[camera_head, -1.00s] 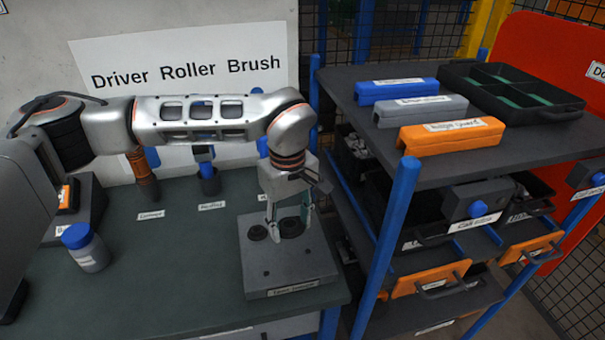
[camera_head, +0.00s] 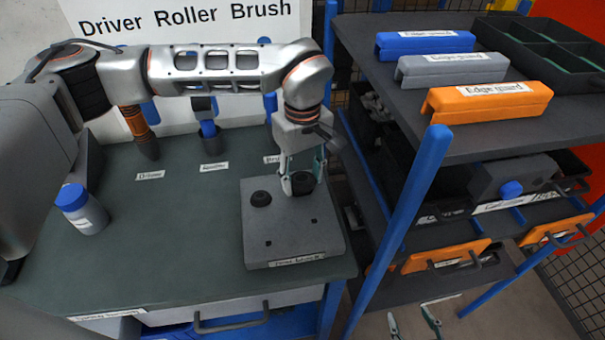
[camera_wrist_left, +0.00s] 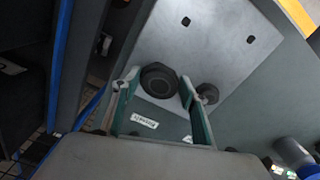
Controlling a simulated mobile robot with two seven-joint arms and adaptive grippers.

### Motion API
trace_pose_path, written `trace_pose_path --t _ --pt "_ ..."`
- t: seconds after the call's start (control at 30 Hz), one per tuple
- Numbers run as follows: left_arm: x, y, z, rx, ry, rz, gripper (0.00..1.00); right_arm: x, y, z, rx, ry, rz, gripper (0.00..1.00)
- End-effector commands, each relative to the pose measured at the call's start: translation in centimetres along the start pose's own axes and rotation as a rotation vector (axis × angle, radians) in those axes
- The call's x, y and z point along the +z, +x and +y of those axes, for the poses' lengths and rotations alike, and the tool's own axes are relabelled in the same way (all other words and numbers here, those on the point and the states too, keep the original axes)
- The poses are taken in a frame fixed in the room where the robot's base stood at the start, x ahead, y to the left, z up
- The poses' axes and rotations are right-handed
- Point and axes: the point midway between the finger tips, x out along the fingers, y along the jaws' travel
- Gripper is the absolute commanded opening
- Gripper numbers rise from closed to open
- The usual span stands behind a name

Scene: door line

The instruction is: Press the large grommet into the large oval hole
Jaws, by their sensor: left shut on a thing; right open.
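The large grommet (camera_head: 302,186) is a black round piece at the back right of a grey block (camera_head: 285,225) on the green bench. My left gripper (camera_head: 303,179) points down at it, with one finger on each side, shut on it. The left wrist view shows the same black grommet (camera_wrist_left: 159,80) between the fingers. A smaller black grommet (camera_head: 261,199) sits to its left on the block. My right gripper (camera_head: 413,322) shows low in the head view, fingers apart and empty, in front of the shelf rack. No large oval hole is seen.
A shelf rack (camera_head: 418,190) with blue posts stands right of the bench, bearing blue, grey and orange edge guards. A blue-capped bottle (camera_head: 82,209) stands at the bench's left. A driver (camera_head: 139,132) stands behind. The bench middle is clear.

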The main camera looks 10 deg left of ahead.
Motion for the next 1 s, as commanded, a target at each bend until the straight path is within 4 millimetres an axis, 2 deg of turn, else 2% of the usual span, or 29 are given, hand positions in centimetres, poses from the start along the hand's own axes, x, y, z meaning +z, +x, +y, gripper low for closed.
trace_pose_path --t 1.0 --pt "0.09 -0.08 0.01 0.0 0.0 0.0 0.31 -0.51 -0.07 0.14 0.002 -0.001 0.006 0.52"
